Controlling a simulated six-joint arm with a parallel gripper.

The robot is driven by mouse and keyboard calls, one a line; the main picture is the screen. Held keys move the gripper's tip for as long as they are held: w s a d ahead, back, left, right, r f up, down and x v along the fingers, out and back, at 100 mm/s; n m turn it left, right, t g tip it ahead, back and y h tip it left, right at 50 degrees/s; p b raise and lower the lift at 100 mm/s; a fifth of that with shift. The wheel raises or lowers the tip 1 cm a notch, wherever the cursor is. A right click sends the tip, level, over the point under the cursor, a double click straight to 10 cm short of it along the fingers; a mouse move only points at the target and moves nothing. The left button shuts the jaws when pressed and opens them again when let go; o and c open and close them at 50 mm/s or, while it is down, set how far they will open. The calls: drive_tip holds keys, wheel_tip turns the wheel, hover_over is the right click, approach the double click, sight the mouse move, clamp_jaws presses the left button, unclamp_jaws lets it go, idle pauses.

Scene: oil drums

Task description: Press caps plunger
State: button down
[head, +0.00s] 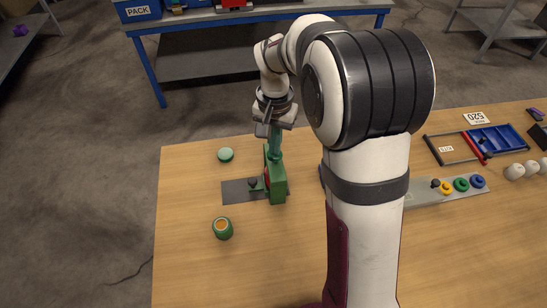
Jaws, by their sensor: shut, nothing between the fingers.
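A green press stand (277,182) stands on a dark grey mat (237,191) at the left of the wooden table. A teal plunger (275,138) rises from its top. My gripper (269,130) is shut and points down at the top of the plunger, at or very close to it; I cannot tell if they touch. A small dark part (254,184) shows on the mat at the press's left side. A pale green cap (225,154) lies on the table behind the mat. A green drum (222,228) with an orange-brown top stands in front of the mat.
At right are a grey strip (423,193) with several coloured rings, a red-and-blue tray (492,142), a "520" card (475,118) and white round items (515,172). My arm hides the table's middle. A blue-framed bench (250,20) stands behind.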

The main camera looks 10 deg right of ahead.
drive_tip(key=shift+r, duration=3.2)
drive_tip(key=s+a+y, duration=0.1)
drive_tip(key=s, duration=2.6)
drive_tip(key=shift+a+y, duration=0.25)
drive_tip(key=shift+y, duration=0.15)
